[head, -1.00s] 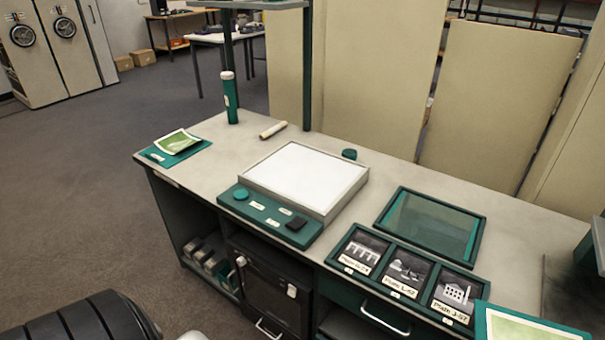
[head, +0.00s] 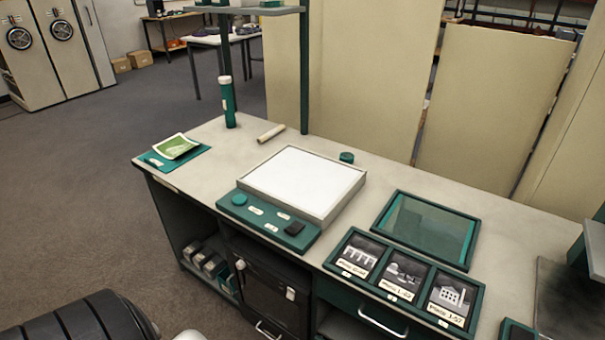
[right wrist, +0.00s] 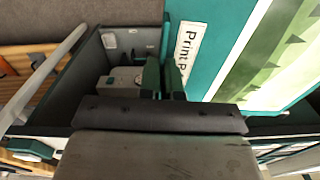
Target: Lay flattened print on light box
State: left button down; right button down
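The light box (head: 305,182) sits on the bench with a bare white top and a teal control strip along its front. One green print (head: 176,147) lies on a teal mat at the bench's left end, its edges looking slightly raised. My left gripper is not in view.
A framed teal glass panel (head: 426,230) and a tray of labelled photo plates (head: 402,277) lie right of the light box. A shelf post rises at the back.

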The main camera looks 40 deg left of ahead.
aim_at(304, 174)
jog(key=j, duration=0.75)
jog(key=k+j+z, duration=0.15)
jog(key=j, duration=1.3)
jog(key=z, duration=0.05)
